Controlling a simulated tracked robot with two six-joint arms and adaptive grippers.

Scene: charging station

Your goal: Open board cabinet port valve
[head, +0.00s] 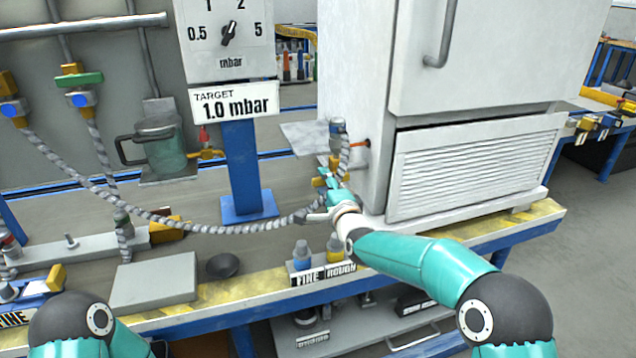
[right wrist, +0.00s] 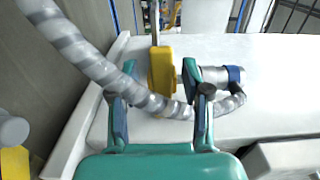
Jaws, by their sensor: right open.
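The white board cabinet (head: 370,70) stands on the bench at right of centre. At its lower left side are port fittings: a grey-blue hose coupling (head: 338,128), a small orange-red part (head: 359,143) and a yellow valve part (head: 335,163). My right gripper (head: 328,182) reaches in beside these fittings. In the right wrist view its open fingers (right wrist: 158,72) stand either side of a yellow block (right wrist: 162,72) on a metal stem, apparently the valve handle. The grey striped hose (right wrist: 100,65) crosses in front and hides part of it. Contact cannot be told. My left gripper is out of view.
A gauge panel (head: 227,40) with a target sign (head: 234,103) stands left of the cabinet on a blue post (head: 243,165). Hoses loop across the bench. FINE and ROUGH bottles (head: 302,255) stand near the front edge. A grey box (head: 155,283) lies at left.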

